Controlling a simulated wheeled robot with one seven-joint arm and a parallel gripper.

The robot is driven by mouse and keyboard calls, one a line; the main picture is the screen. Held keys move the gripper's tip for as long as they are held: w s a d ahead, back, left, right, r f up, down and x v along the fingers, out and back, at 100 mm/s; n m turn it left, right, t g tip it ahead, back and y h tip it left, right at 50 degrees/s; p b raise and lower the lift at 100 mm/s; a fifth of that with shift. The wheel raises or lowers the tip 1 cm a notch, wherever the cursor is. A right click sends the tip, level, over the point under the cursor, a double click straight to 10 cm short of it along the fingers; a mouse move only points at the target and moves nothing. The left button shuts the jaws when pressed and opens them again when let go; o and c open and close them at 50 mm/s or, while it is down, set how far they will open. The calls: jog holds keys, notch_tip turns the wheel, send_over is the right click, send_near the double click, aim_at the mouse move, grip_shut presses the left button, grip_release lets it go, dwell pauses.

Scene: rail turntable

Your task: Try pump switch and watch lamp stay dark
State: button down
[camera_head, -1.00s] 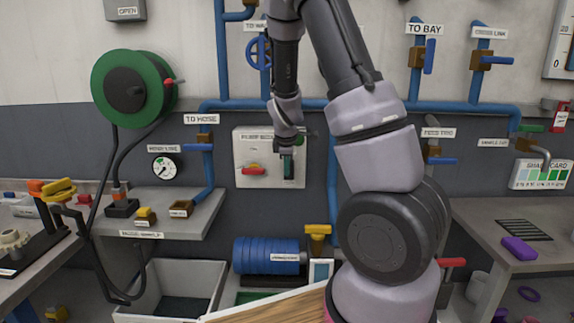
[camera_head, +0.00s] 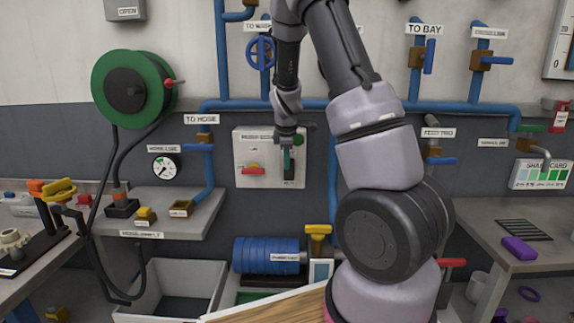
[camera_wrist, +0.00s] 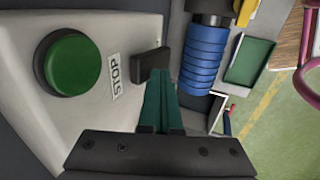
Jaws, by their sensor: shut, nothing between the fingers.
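The white pump panel (camera_head: 242,155) hangs on the wall behind my gripper in the head view. A red handle on a yellow base (camera_head: 252,170) is at its lower left. The round green lamp (camera_head: 299,141) at its upper right looks dark green, without a glow; it is large in the wrist view (camera_wrist: 70,62). The black pump switch lever (camera_wrist: 150,62) stands out from the panel beside a STOP label (camera_wrist: 115,76). My gripper (camera_head: 288,175) is shut and empty. Its green fingertips (camera_wrist: 160,74) are at the lever; contact cannot be told.
Blue pipes (camera_head: 270,104) with valves run along the wall above the panel. A hose reel (camera_head: 130,88) and gauge (camera_head: 164,167) are left. Below are a blue coil (camera_head: 265,256), a yellow handle (camera_head: 318,232) and a white bin (camera_head: 205,275). A grey bench (camera_head: 480,215) stands right.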

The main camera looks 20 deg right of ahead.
jog(key=shift+r, duration=0.15)
jog(key=shift+r, duration=0.65)
